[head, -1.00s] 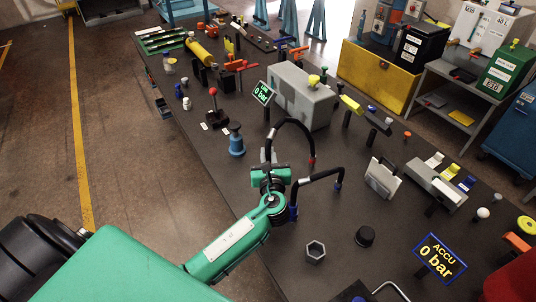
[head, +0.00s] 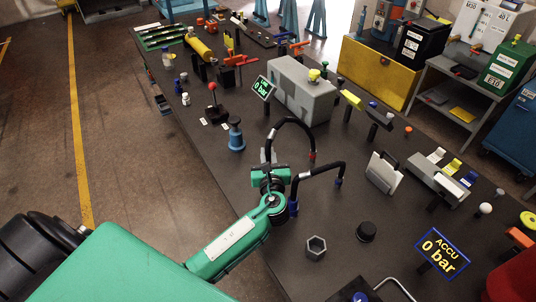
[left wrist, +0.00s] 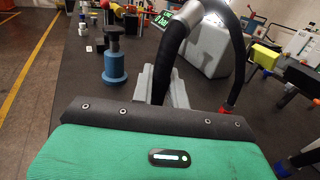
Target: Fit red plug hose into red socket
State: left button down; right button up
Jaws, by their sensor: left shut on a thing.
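My left gripper (head: 268,160) is shut on a black hose (head: 290,122), holding it near its left end. The hose arches up and to the right and comes down to a red end (head: 312,156). In the left wrist view, the grey fingers (left wrist: 163,88) sit around the hose, which has a silver band (left wrist: 206,38); its red end (left wrist: 229,108) hangs at the right. I cannot tell whether the red end touches anything. I cannot pick out the red socket. My right gripper is not in view.
A second black hose (head: 320,168) with blue ends lies close to the right of my gripper. A large grey box (head: 303,92) stands behind, a blue cylinder (head: 236,136) to the left. A hex nut (head: 316,247) and black knob (head: 366,232) stand in front.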

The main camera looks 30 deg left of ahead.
pick_arm(q)
jog(key=shift+f+b, duration=0.3)
jog(key=shift+f, duration=0.25)
jog(key=c, duration=1.3)
grip_release()
notch_tip(320, 180, up, 20)
jog(key=shift+f, duration=0.1)
